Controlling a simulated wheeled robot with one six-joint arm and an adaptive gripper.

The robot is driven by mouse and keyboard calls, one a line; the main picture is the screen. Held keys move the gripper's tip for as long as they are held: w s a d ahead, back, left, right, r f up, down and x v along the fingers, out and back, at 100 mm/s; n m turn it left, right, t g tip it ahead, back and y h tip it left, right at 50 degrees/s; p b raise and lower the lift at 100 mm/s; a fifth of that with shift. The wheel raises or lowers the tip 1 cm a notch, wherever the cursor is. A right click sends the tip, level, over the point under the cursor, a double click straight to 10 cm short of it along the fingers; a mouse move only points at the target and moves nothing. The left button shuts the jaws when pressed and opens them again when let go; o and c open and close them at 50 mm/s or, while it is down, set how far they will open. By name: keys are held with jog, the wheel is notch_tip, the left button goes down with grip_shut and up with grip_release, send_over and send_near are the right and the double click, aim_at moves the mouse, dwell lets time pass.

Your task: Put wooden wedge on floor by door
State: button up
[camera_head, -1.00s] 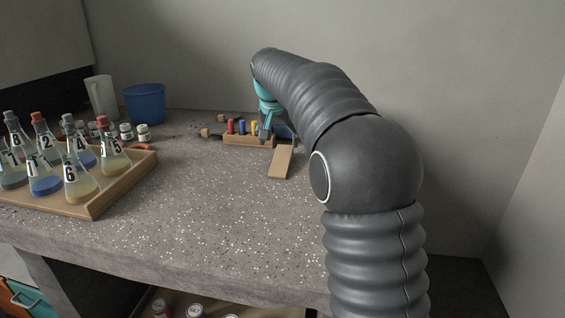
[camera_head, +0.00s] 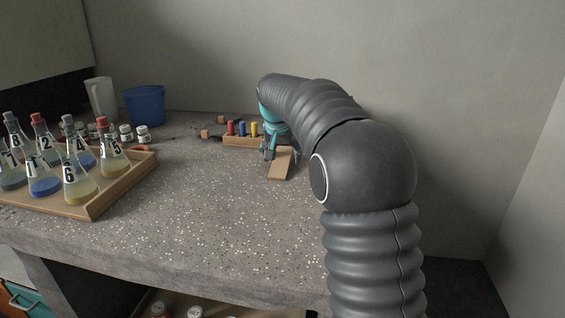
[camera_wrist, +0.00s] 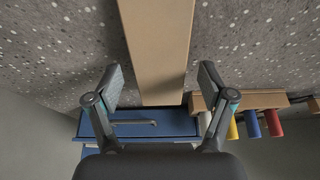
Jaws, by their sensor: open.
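The wooden wedge (camera_head: 281,167) lies on the speckled concrete bench, near its back right part. In the wrist view the wedge (camera_wrist: 158,45) runs from the top edge down between my open fingers. My gripper (camera_head: 281,156) is at the far end of the wedge, with a finger on either side of it. In the wrist view my gripper (camera_wrist: 157,85) is open, with gaps between the fingers and the wedge's sides. I cannot tell the exact height of the fingertips above the bench. No door shows in these frames.
A wooden holder (camera_head: 238,141) with coloured pegs stands just left of my gripper. A blue object (camera_wrist: 140,124) lies behind the wedge. A wooden tray (camera_head: 95,209) of numbered flasks, a blue bucket (camera_head: 145,105) and a white jug (camera_head: 101,97) are at left. The bench's front middle is clear.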

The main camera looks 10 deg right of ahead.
aim_at(286, 154)
jog(key=shift+f, duration=0.25)
dwell(0.4)
jog(key=c, duration=1.4)
jog(key=shift+o, duration=0.2)
jog(key=shift+r, duration=0.1)
jog(key=shift+r, duration=0.55)
jog(key=r, duration=0.4)
jog(key=shift+s+d+p, duration=0.2)
jog(key=shift+d+p, duration=0.1)
jog(key=shift+d, duration=0.1)
jog(key=s+d+r, duration=0.5)
jog(key=d+r, duration=0.1)
jog(key=d, duration=0.3)
jog(key=shift+s+d+r, duration=0.15)
jog(key=shift+s, duration=0.2)
